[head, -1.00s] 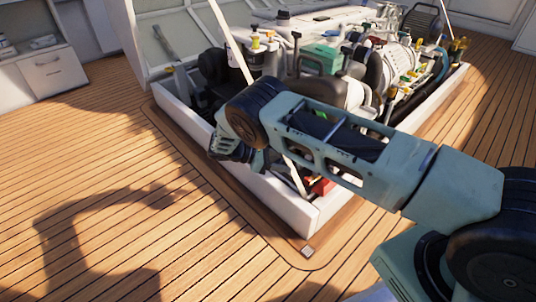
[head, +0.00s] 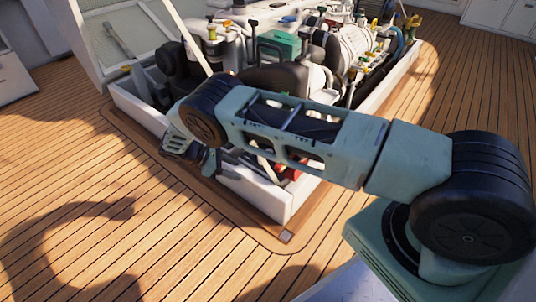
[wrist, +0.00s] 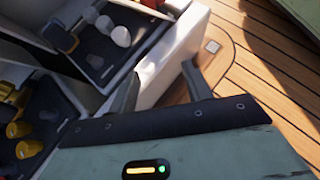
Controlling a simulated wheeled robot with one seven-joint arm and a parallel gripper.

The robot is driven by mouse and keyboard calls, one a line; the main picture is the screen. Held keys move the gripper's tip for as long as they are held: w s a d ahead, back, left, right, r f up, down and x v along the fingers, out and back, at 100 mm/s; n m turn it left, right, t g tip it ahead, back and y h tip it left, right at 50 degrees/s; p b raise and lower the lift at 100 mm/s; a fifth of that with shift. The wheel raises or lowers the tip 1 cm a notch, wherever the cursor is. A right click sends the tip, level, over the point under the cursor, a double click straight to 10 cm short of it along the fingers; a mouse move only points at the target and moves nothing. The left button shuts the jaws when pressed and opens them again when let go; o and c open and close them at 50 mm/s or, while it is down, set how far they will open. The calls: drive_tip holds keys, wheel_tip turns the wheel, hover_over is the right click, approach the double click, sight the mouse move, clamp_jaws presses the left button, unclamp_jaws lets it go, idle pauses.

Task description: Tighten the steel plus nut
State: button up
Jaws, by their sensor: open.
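I cannot pick out the steel plus nut for certain. In the wrist view, a dark panel (wrist: 85,68) inside the white hatch frame carries pale rounded knobs (wrist: 104,24) and a brass-coloured fitting (wrist: 62,40). They are too small to name surely. My gripper (wrist: 160,78) is open and empty, its two dark fingers apart over the white frame wall. In the head view my gripper (head: 186,150) hangs at the near left side of the hatch. My arm hides part of the hatch's near corner.
The engine (head: 285,45) fills the open hatch. The white frame wall (head: 262,198) is a raised edge around it. Yellow fittings (wrist: 22,138) sit at the lower left of the wrist view. The wooden deck (head: 90,190) is clear at left.

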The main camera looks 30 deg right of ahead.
drive_tip(key=a+f+m+t+y, duration=0.3)
drive_tip(key=a+f+m+y, duration=0.25)
drive_tip(key=a, duration=0.35)
drive_tip(key=a+f+m+t+y, duration=0.35)
drive_tip(key=a+m+y, duration=0.25)
drive_tip(key=a, duration=0.2)
drive_tip(key=s+d+r+m+t+h+b, duration=0.1)
drive_tip(key=s+d+r+m+h, duration=0.35)
drive_tip(key=d, duration=0.25)
drive_tip(key=s+d+r+m+t+h, duration=0.1)
drive_tip(key=s+d+r+m+h, duration=0.2)
drive_tip(key=d+r+m+h, duration=0.3)
drive_tip(key=s+d+r+m+t+h+b, duration=0.15)
drive_tip(key=s+d+r+m+h, duration=0.25)
drive_tip(key=d, duration=0.4)
drive_tip(key=b+x, duration=0.2)
drive_tip(key=x, duration=0.3)
drive_tip(key=b+x, duration=0.2)
drive_tip(key=x, duration=0.3)
drive_tip(key=b+x, duration=0.3)
drive_tip(key=x, duration=0.2)
drive_tip(key=shift+w+f, duration=0.1)
drive_tip(key=shift+f, duration=0.3)
drive_tip(key=shift+b+x, duration=0.4)
drive_tip(key=shift+x, duration=0.45)
drive_tip(key=shift+r, duration=0.2)
